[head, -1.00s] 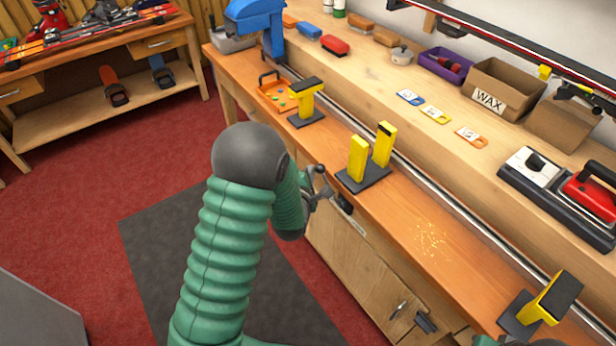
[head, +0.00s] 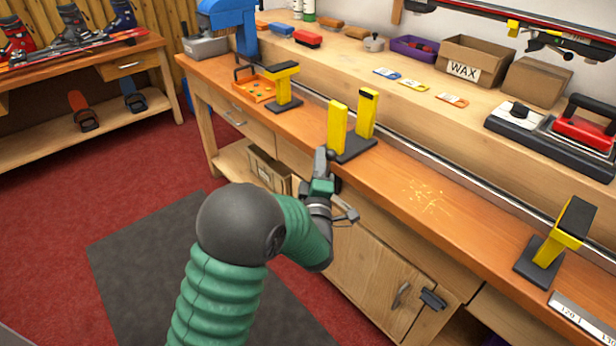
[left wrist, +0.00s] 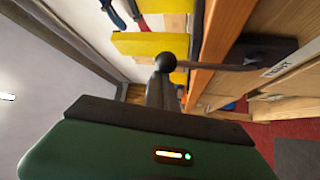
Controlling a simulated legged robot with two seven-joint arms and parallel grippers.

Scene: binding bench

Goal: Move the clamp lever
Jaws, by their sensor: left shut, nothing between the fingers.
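The clamp lever is a thin rod with a dark ball knob (left wrist: 165,62), running right to a dark mount (left wrist: 262,50) on the bench front in the left wrist view. In the head view the knob (head: 331,155) is small, below the middle yellow vise (head: 338,128). My left gripper (head: 321,160) is at the bench's front edge, right by the knob. Its fingers (left wrist: 162,90) are shut with nothing between them, and their tips overlap the knob in the wrist view. I cannot tell whether they touch it. My right gripper is out of view.
The workbench (head: 400,190) carries yellow vises at left (head: 283,85) and right (head: 562,238) and a steel rail. An orange tray (head: 254,90) lies at its left. A white label (left wrist: 280,65) sits beside the lever mount. Open floor lies left of my arm.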

